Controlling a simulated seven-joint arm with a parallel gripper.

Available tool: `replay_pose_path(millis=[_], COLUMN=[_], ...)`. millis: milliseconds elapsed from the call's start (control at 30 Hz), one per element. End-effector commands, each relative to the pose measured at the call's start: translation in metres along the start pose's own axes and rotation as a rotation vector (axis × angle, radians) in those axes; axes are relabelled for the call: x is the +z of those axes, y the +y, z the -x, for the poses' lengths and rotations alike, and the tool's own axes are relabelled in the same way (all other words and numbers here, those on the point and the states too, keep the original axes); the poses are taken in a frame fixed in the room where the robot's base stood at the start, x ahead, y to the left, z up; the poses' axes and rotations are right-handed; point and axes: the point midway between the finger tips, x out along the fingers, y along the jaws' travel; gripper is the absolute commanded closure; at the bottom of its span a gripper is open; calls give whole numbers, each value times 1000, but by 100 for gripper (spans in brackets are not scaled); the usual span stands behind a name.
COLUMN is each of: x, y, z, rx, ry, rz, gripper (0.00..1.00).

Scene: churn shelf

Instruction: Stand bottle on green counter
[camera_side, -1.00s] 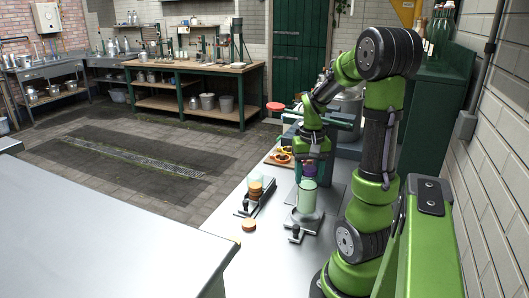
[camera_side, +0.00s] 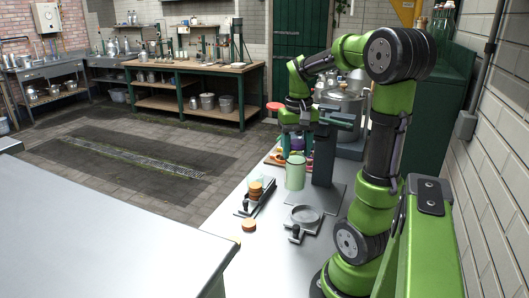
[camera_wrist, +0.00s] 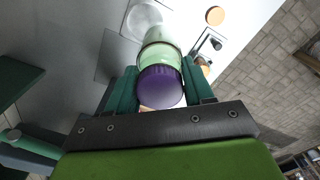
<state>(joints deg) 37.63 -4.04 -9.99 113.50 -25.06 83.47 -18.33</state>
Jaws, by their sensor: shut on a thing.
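The bottle (camera_side: 295,174) is a pale green, see-through cylinder with a purple cap. In the wrist view its purple cap (camera_wrist: 160,87) faces the camera and the green body (camera_wrist: 161,52) extends beyond. My gripper (camera_side: 296,148) is shut on the bottle near its cap and holds it upright above the steel worktop. In the wrist view the dark green fingers (camera_wrist: 160,90) flank the cap. A tall dark green counter (camera_side: 447,62) stands against the right wall, partly hidden behind my arm, with several bottles (camera_side: 441,20) on top.
A round metal dish on a clamp base (camera_side: 305,215) stands empty on the steel worktop (camera_side: 265,262). Left of it are a black fixture with orange-brown discs (camera_side: 256,190) and a loose disc (camera_side: 249,226). A dark post (camera_side: 323,158) and large metal pot (camera_side: 343,106) stand close behind.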

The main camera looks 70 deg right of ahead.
Motion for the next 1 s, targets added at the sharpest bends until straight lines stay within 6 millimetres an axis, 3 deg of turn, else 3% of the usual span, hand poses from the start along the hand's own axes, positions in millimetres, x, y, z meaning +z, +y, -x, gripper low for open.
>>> replay_pose_path(millis=[267,467,700,1000], x=[-4,4,39,86], y=[-62,-124,-212,-277], z=[1,2,2,1], rx=[4,4,2,-4], ry=[2,5,5,4], rz=[192,378,649,866], gripper=[100,100,100,100])
